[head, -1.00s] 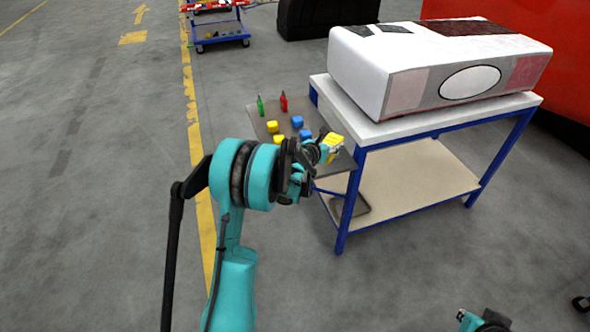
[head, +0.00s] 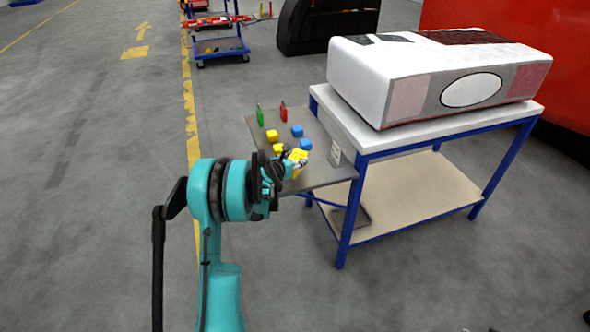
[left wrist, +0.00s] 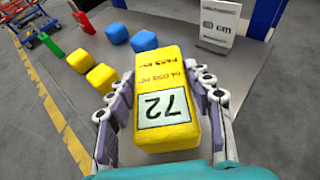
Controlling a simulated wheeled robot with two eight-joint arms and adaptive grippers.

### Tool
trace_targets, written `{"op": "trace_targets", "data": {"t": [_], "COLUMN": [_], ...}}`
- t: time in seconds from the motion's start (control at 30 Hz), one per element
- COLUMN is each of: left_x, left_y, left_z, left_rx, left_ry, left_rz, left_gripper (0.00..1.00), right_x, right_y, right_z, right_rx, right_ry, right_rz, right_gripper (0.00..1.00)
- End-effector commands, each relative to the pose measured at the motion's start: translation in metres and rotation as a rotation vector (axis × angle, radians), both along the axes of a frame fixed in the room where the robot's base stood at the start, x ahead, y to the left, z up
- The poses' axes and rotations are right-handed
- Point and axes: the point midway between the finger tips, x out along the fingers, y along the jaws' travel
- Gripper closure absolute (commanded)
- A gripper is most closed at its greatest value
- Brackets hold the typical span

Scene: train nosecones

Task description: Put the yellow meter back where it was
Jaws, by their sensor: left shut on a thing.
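The yellow meter (left wrist: 174,62) is a block with a display reading 72 and dark print. My left gripper (left wrist: 163,85) is shut on it, with a finger on each side. In the head view my left gripper (head: 285,164) and the yellow meter (head: 299,156) are over the grey side shelf (head: 334,176) of the workbench. I cannot tell whether the meter touches the shelf. A small white sign (head: 335,153) stands on the shelf to the right of the meter; it shows in the left wrist view too (left wrist: 218,25). My right gripper is not in view.
Yellow blocks (head: 272,134), blue blocks (head: 297,131), a green item (head: 260,114) and a red item (head: 283,113) sit on the shelf's far and left parts. The workbench (head: 440,123) carries a large white nosecone (head: 400,80). Bare shelf lies around the sign.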

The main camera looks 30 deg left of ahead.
Motion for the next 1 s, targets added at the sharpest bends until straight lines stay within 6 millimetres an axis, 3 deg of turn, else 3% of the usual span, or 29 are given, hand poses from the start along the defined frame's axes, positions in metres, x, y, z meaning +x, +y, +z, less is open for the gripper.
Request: {"op": "trace_targets", "data": {"t": [0.23, 0.57, 0.6, 0.63, 1.0], "left_x": [0.000, 0.000, 0.000, 0.000, 0.000], "left_y": [0.000, 0.000, -0.001, -0.001, -0.001], "left_z": [-0.037, -0.039, -0.038, -0.038, -0.036], "left_rx": [0.000, 0.000, 0.000, 0.000, 0.000], "left_ry": [0.000, 0.000, 0.001, 0.001, 0.001], "left_rz": [0.000, 0.000, 0.000, 0.000, 0.000], "left_gripper": [0.99, 0.99, 0.39, 0.31, 0.28], "right_x": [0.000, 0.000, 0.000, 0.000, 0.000], "right_y": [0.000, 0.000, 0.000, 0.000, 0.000], "right_z": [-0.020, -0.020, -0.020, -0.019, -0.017], "right_rx": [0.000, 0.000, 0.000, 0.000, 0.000], "right_ry": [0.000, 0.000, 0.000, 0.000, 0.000], "right_rz": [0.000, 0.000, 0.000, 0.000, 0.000], "right_gripper": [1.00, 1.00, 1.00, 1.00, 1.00]}}
